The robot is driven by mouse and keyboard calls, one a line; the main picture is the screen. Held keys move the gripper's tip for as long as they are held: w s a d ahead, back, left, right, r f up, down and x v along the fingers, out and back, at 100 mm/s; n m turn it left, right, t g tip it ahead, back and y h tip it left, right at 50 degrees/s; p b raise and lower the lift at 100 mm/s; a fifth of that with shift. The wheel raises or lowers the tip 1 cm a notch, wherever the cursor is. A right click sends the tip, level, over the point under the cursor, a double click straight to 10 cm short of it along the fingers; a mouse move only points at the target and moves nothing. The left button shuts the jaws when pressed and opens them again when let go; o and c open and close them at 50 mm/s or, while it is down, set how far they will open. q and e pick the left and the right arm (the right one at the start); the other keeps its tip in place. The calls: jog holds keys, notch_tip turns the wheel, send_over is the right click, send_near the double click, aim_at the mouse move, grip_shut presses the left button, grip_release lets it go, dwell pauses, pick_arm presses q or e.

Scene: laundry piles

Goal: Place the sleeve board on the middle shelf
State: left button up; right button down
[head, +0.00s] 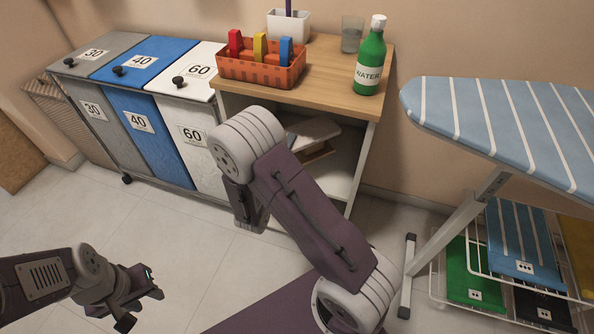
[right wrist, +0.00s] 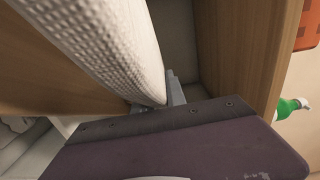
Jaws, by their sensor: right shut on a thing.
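The sleeve board, with a pale padded top and a wooden base, shows in the head view (head: 315,130) inside the open shelf unit (head: 345,170), partly behind my right arm. In the right wrist view its white textured pad (right wrist: 95,45) fills the upper left. My right gripper (right wrist: 172,92) is shut on it, its fingers largely hidden by the pad; in the head view my own arm hides this gripper. The exact shelf level and contact are hard to tell. My left gripper (head: 142,306) is open and empty above the floor at lower left.
The unit's wooden top holds an orange basket (head: 262,72) of colored clips, a green bottle (head: 370,58), a glass (head: 352,34) and a white holder (head: 288,25). Laundry bins (head: 150,120) stand left. An ironing board (head: 510,125) stands right, over folded cloths (head: 515,235). Floor at left is clear.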

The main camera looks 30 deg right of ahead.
jog(key=shift+a, duration=0.1)
notch_tip(320, 180, down, 10)
jog(key=b, duration=0.6)
jog(key=shift+s+r+b, duration=0.1)
jog(key=shift+r+b, duration=0.05)
jog(key=shift+b, duration=0.2)
jog(key=c, duration=1.4)
grip_release()
jog(key=shift+f, duration=0.2)
jog(key=shift+o, duration=0.2)
